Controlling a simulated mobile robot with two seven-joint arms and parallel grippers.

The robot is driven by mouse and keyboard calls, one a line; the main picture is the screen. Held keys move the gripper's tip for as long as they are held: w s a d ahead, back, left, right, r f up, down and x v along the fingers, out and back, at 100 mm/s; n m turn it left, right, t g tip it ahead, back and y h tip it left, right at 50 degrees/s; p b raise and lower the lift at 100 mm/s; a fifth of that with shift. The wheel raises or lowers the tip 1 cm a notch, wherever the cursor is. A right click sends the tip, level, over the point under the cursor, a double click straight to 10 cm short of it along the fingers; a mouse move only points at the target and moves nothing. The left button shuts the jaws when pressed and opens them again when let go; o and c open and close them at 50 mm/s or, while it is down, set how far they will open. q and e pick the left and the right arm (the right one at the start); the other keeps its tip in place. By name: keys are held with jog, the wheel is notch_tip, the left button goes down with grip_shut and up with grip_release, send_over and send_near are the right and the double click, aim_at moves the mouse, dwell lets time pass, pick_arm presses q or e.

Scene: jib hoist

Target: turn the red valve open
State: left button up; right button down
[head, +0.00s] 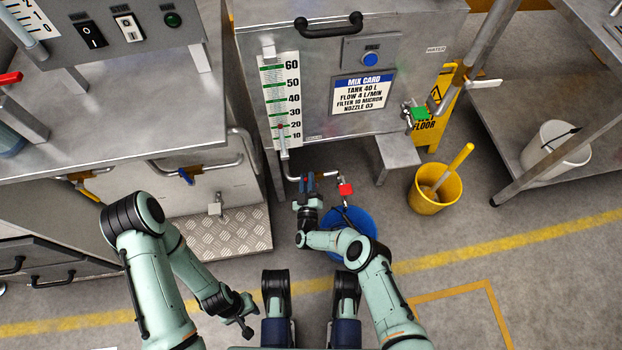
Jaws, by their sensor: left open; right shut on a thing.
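A small red bit, seemingly the red valve's handle (306,180), shows between the fingers of my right gripper (307,183). That gripper is shut on it at the pipe; the fingers hide most of the handle, so its angle cannot be told. My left gripper (247,325) is open and empty, low in the picture, well away from the pipe.
A blue bucket (364,221) stands under the outlet, partly behind my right arm. A yellow bucket (424,203) and a yellow floor sign (437,128) stand to the right. A tread-plate step (240,235) lies left of the pipe.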

jog(key=shift+a+f+n, duration=0.15)
jog(key=shift+a+n, duration=0.15)
jog(key=shift+n, duration=0.4)
jog(key=c, duration=1.2)
grip_release()
jog(key=shift+s+f, duration=0.1)
